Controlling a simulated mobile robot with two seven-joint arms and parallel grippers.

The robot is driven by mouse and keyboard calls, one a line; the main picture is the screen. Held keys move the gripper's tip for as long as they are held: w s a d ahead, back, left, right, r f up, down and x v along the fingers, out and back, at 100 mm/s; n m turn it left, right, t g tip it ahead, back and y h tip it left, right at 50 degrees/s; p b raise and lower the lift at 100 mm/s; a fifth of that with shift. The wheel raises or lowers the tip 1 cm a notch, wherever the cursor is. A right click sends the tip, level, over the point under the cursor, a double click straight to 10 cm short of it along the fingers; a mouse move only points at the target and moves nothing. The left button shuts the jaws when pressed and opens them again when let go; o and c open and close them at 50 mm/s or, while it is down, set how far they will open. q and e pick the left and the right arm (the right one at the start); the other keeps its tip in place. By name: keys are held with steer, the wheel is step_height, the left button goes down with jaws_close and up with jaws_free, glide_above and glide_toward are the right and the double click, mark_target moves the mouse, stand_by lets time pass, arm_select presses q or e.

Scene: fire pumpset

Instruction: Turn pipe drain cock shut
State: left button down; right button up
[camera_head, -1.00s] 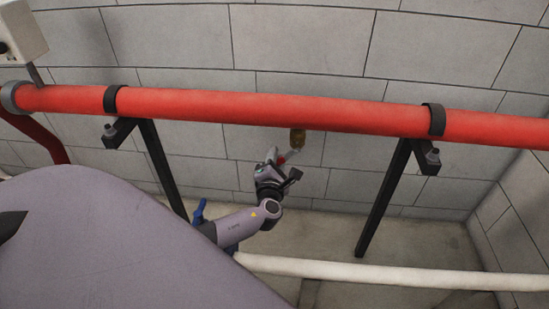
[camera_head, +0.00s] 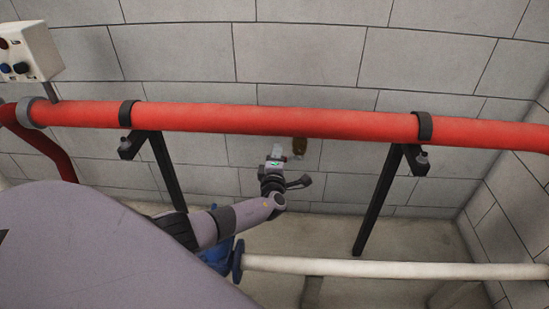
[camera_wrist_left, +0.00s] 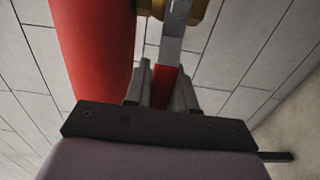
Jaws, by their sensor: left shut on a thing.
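The brass drain cock (camera_head: 299,146) hangs under the red pipe (camera_head: 240,119), right of the middle in the head view. Its brass body (camera_wrist_left: 188,8) also shows at the top of the left wrist view. A flat metal lever (camera_wrist_left: 174,40) with a red grip (camera_wrist_left: 165,85) comes from the cock. My left gripper (camera_head: 276,153) is just left of the cock, below the pipe. In the left wrist view its fingers (camera_wrist_left: 162,90) are shut on the red grip, one on each side. My right gripper is not in view.
Two dark brackets (camera_head: 165,165) (camera_head: 378,200) hold the pipe on either side. A white pipe (camera_head: 370,268) runs low across the front, with a blue part (camera_head: 220,257) at its left end. A control box (camera_head: 25,52) is at upper left. A block wall stands close behind.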

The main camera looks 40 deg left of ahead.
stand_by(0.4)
arm_select(q)
steer(key=c, duration=1)
jaws_free()
steer(key=p+v, duration=0.3)
steer(key=v, duration=0.4)
steer(key=shift+s, duration=0.15)
